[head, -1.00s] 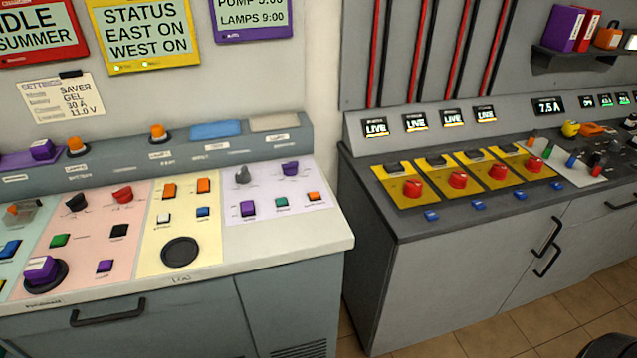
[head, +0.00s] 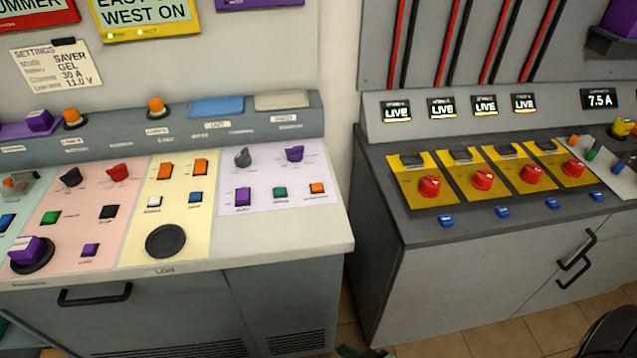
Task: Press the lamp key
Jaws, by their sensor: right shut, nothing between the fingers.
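The console (head: 330,225) on the left carries many small keys, and their labels are too small to read surely, so I cannot tell which is the lamp key. Its lavender panel holds a purple key (head: 243,197), a teal key (head: 280,193) and an orange key (head: 317,188). The cream panel has a white key (head: 154,202), a blue key (head: 195,198) and two orange switches. The pink panel has green, black and purple keys. My right gripper (head: 360,352) barely shows at the bottom edge, shut and empty, below and apart from the console. My left gripper is out of view.
A grey cabinet (head: 480,290) on the right bears red knobs on yellow plates and LIVE displays. A narrow gap separates it from the console. A dark curved object (head: 610,332) stands at the lower right. A round black pad (head: 173,241) lies on the cream panel.

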